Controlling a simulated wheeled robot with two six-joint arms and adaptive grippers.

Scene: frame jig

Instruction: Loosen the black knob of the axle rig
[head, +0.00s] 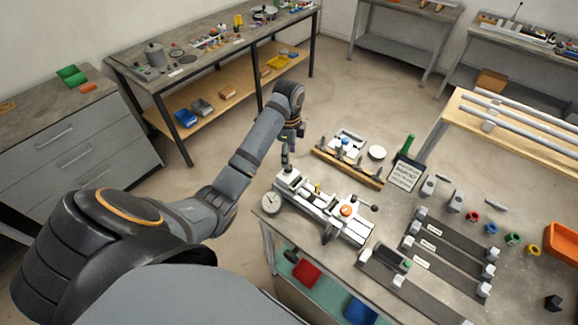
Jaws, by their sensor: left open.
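The axle rig is a pale, long fixture (318,205) on the near workbench, with a round dial gauge (270,203) at its left end and an orange round part (347,210) on top. A small black knob (375,208) shows at its right end. I cannot tell whether this is the knob of the task. My left gripper (289,148) is open and points down above the rig's far left end. It is small and dark here, and I cannot tell whether it touches anything. My right gripper is out of view.
A wooden-edged tool rack (347,168) lies behind the rig. Dark rails with pale end blocks (450,250) and an orange bin (563,243) fill the bench's right side. A drawer cabinet (75,150) and shelved benches stand farther off.

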